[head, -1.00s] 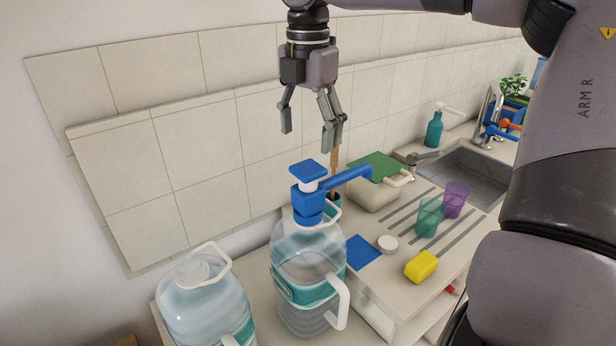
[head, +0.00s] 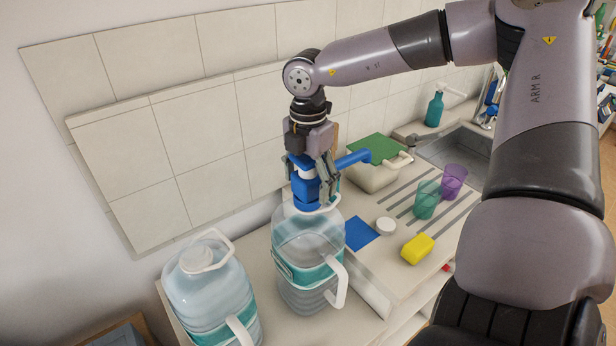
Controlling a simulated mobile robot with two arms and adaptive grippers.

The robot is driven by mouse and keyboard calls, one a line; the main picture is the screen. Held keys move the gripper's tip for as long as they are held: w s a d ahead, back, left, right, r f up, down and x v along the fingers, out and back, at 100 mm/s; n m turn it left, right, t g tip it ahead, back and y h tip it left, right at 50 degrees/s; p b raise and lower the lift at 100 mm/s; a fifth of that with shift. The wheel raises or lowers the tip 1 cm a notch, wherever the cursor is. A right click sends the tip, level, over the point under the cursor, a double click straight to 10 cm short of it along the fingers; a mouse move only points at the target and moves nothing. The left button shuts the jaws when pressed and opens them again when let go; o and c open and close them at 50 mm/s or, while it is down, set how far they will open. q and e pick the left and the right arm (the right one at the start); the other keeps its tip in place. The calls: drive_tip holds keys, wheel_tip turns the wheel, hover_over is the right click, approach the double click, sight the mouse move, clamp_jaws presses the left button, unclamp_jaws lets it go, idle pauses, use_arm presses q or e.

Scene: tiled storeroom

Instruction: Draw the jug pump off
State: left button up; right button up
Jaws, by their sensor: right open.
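The blue jug pump (head: 306,188) sits upright on the neck of the clear water jug (head: 305,245), its spout pointing right. My right gripper (head: 312,180) points down over the pump from above. Its fingers are open and spread around the pump's upper body, and its palm is close over the pump head. The fingers cover part of the pump, and I cannot tell whether they touch it. The jug has a teal band and a white handle at its right. My left gripper is not in view.
A second capped jug (head: 210,285) stands close at the left. At the right are a white tub with a green lid (head: 373,150), teal cup (head: 427,200), purple cup (head: 453,182), yellow sponge (head: 417,249), white round lid (head: 385,226) and sink (head: 455,150). The tiled wall (head: 190,160) stands behind.

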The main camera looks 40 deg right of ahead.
sight(308, 160)
drive_tip(key=c, duration=1.2)
drive_tip(key=shift+r, duration=0.15)
drive_tip(key=shift+r+p, duration=0.7)
drive_tip(key=shift+r, duration=1.65)
